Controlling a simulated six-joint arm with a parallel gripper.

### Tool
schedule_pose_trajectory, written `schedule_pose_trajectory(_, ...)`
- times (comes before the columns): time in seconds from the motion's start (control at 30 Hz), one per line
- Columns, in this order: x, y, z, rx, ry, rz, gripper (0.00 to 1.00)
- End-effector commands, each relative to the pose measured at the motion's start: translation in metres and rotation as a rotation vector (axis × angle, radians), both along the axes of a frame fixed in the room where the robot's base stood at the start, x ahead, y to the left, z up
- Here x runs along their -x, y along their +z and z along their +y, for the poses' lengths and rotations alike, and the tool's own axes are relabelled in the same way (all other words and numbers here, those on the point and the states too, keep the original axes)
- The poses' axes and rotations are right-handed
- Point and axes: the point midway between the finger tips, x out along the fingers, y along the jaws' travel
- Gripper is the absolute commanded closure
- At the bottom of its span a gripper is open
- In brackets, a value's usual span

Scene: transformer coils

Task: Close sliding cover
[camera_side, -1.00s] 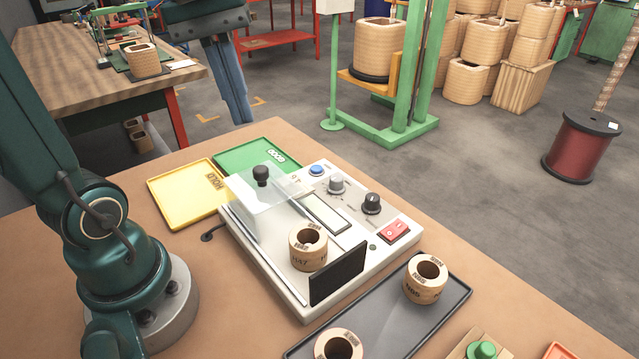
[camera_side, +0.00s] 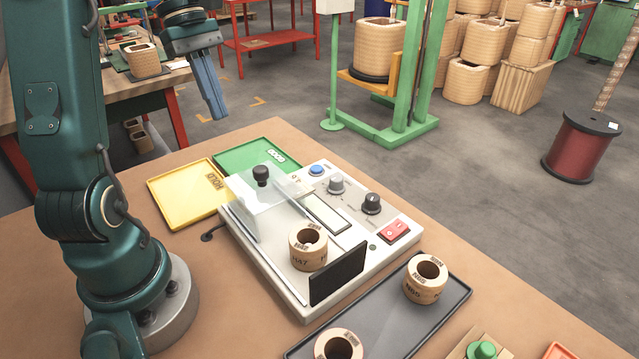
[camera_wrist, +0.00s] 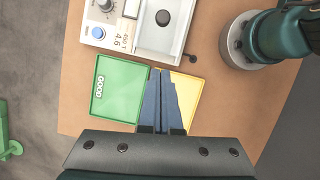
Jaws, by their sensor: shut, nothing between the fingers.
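The clear sliding cover (camera_side: 250,206) with its black knob (camera_side: 261,176) stands at the left end of the white tester (camera_side: 290,297). A wooden coil (camera_side: 308,250) sits uncovered on the tester bed, between the cover and a black end plate (camera_side: 338,273). The knob also shows from above at the top of the wrist view (camera_wrist: 163,18). My gripper (camera_side: 219,112) hangs high beyond the trays, above and apart from the cover. In the wrist view its blue fingers (camera_wrist: 160,72) are together and empty, over the two trays.
A yellow tray (camera_side: 184,197) and a green tray (camera_side: 262,147) lie beside the tester's left end. A dark tray (camera_side: 449,300) with two coils lies in front of it. Knobs, a blue button and a red switch (camera_side: 394,231) stand on the panel. Bare table lies at the left.

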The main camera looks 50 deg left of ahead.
Motion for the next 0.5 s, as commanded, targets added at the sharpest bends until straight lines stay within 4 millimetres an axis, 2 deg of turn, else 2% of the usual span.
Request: schedule_pose_trajectory(0.5,-0.004,-0.066,-0.031,0.000,-0.006,0.001,1.00)
